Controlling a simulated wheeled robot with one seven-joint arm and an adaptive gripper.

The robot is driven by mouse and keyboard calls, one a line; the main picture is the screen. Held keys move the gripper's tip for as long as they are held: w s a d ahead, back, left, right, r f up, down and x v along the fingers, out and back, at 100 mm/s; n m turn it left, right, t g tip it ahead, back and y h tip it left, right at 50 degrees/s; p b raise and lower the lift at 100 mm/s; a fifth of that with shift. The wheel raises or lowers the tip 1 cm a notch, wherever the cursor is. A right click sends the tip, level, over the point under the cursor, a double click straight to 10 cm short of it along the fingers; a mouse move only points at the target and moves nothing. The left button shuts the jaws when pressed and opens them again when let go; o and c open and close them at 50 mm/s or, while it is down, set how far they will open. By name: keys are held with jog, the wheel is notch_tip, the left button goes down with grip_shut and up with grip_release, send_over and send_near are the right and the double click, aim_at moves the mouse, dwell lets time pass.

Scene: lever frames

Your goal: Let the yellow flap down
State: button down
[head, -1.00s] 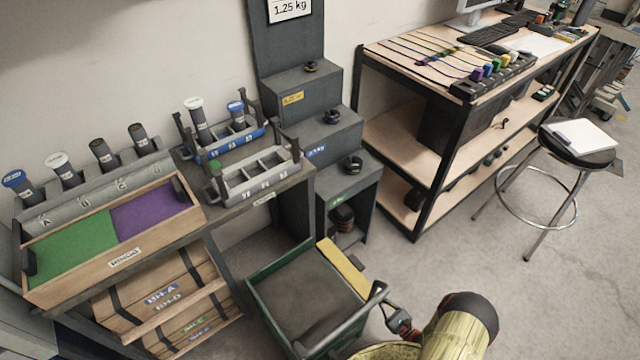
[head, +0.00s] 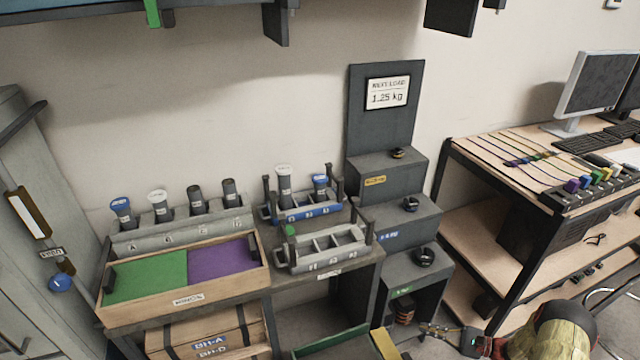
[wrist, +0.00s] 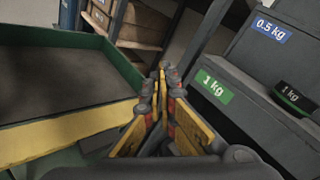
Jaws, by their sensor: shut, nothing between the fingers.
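The yellow flap (wrist: 70,133) runs along the near edge of a green-walled tray (wrist: 105,60) with a dark grey bed, at the left of the wrist view. It looks raised along that edge, but its exact tilt is hard to tell. In the head view only the end of the flap (head: 385,344) shows at the bottom edge, beside a strip of the green wall (head: 335,342). My gripper (wrist: 162,75) is shut and empty, just right of the flap's end and apart from it. It also shows in the head view (head: 428,329), right of the flap.
Grey weight steps (head: 400,225) stand behind and right of my gripper, with a 1 kg weight (wrist: 292,97) close on the right in the wrist view. A bench (head: 150,318) with a wooden box and racks is at left. A shelved desk (head: 480,215) stands at right.

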jog(key=s+a+r+n+g+h+p, duration=0.1)
jog(key=s+a+r+n+g+h, duration=0.2)
jog(key=r, duration=0.8)
jog(key=s+a+r+n+g+h, duration=0.15)
jog(key=a+r+n, duration=0.35)
jog(key=r, duration=0.6)
jog(key=s+a+r+n+g+h+p, duration=0.1)
jog(key=s+a+r+n+g+h, duration=0.3)
jog(key=r, duration=0.6)
jog(key=s+a+r+n+t+h+p, duration=0.1)
jog(key=s+a+r+n+t+h, duration=0.1)
jog(key=s+r, duration=0.6)
jog(key=s+a+r+n+t+h+p, duration=0.1)
jog(key=s+a+r+n+t+h, duration=0.2)
jog(key=s+r, duration=0.6)
jog(key=shift+s+r+t+h, duration=0.3)
jog(key=shift+s+t+h, duration=0.35)
jog(key=shift+s+h, duration=0.25)
jog(key=c, duration=2.6)
grip_release()
jog(key=shift+s+d+r+n+t, duration=0.2)
jog(key=shift+s+n+t, duration=0.1)
jog(key=shift+s+n, duration=0.15)
jog(key=o, duration=0.4)
